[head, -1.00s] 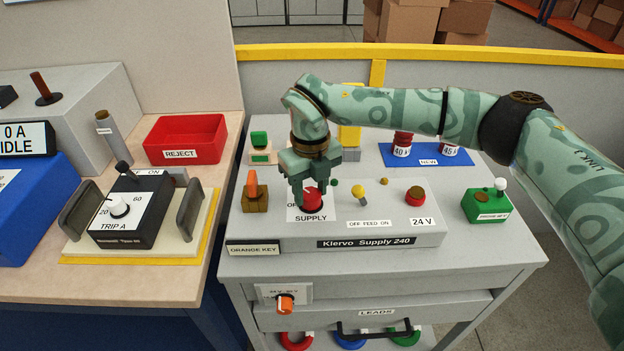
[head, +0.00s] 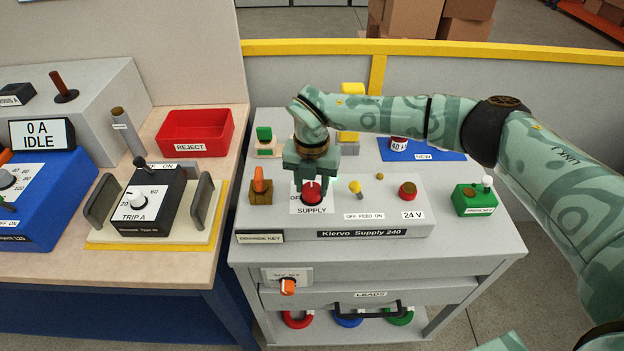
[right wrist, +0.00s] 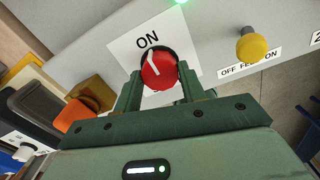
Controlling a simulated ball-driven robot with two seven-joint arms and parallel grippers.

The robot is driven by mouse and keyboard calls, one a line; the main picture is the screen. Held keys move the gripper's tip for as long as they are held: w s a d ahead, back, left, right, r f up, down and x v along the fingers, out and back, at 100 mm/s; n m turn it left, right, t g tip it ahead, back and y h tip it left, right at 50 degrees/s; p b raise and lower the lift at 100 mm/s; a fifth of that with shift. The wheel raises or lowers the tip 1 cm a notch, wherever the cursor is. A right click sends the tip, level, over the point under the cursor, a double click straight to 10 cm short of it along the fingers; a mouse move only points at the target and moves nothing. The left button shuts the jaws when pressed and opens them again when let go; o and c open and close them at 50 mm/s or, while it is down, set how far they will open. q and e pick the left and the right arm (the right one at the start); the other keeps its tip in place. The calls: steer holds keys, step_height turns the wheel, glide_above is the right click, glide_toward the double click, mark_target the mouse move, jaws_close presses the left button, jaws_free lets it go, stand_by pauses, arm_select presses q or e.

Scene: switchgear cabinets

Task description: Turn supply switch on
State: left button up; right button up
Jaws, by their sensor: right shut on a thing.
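The red supply switch knob (head: 312,193) sits on a white plate marked SUPPLY on the grey Kiervo Supply 240 box (head: 420,232). My right gripper (head: 311,183) comes down over it from behind and is shut on it. In the right wrist view the red knob (right wrist: 159,70) is between the fingers of my right gripper (right wrist: 158,85), and its white pointer line points towards the word ON. A green light (right wrist: 181,2) glows at the top edge of that view. The OFF label is partly hidden in the head view. My left gripper is not in view.
A yellow feed switch (head: 355,187) and a red button (head: 408,190) stand right of the knob. An orange-handled key (head: 261,186) is on the left. A green block (head: 474,200) stands at the right. The TRIP A unit (head: 150,205) is on the left bench.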

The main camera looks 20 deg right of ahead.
mark_target(311, 188)
steer(key=shift+w+r, duration=0.1)
stand_by(0.3)
steer(key=o, duration=1)
steer(key=shift+c, duration=0.2)
step_height(311, 188, up, 16)
steer(key=p, duration=0.1)
